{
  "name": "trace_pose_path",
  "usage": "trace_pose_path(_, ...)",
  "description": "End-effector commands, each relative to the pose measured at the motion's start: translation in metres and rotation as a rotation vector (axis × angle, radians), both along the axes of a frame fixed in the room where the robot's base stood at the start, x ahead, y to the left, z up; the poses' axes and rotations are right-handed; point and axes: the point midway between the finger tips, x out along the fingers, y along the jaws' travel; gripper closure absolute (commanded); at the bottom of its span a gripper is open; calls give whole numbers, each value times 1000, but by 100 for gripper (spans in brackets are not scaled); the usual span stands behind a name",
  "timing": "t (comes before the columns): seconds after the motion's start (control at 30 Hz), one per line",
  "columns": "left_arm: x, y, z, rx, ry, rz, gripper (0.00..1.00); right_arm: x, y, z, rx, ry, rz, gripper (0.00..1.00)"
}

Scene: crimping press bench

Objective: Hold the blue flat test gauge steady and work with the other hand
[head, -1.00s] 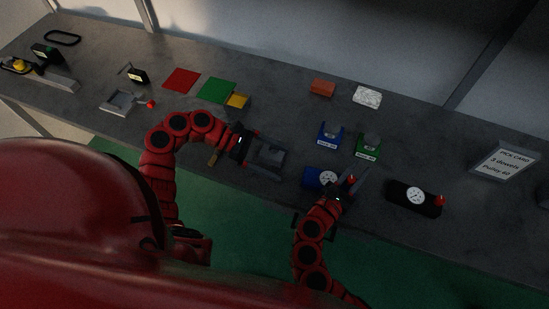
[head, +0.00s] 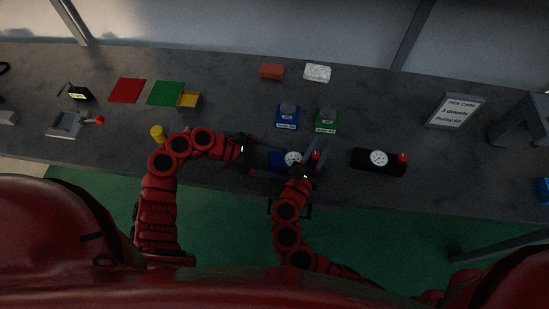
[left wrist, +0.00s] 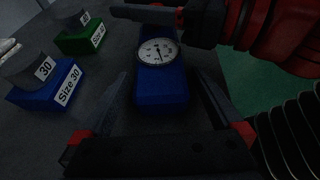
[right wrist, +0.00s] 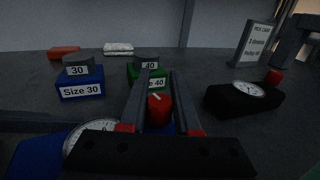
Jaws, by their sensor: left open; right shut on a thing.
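The blue flat test gauge (head: 276,160) lies on the bench near the front edge, with a white round dial; it also shows in the left wrist view (left wrist: 163,92). My right gripper (right wrist: 160,88) is shut on the gauge's red knob (right wrist: 158,108) at its right end. My left gripper (left wrist: 163,82) is open at the gauge's left end. Its fingers stand on either side of the blue body in the left wrist view; I cannot tell whether they touch it. In the head view my left gripper (head: 264,157) partly hides that end.
A black gauge (head: 365,162) with a red knob lies to the right. Behind stand a blue Size 30 holder (head: 287,124) and a green Size 40 holder (head: 326,127). A pick card (head: 456,110) stands at right; a yellow cylinder (head: 157,133) is behind my left arm.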

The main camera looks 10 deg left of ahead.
Motion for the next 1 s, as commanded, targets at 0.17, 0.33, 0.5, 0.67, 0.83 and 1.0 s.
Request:
trace_pose_path(0.17, 0, 0, 0, 0, 0, 0, 23, 0, 0, 0, 0, 1, 0, 87)
trace_pose_path(0.33, 0, 0, 0, 0, 0, 0, 54, 0, 0, 0, 0, 1, 0, 87)
trace_pose_path(0.5, 0, 0, 0, 0, 0, 0, 85, 0, 0, 0, 0, 1, -1, 87)
trace_pose_path(0.67, 0, 0, 0, 0, 0, 1, 100, 0, 0, 0, 0, 1, -1, 87)
trace_pose_path(0.83, 0, 0, 0, 0, 0, 1, 100, 0, 0, 0, 0, 0, -1, 87)
trace_pose_path(1.0, 0, 0, 0, 0, 0, 1, 100, 0, 0, 0, 0, 1, -1, 87)
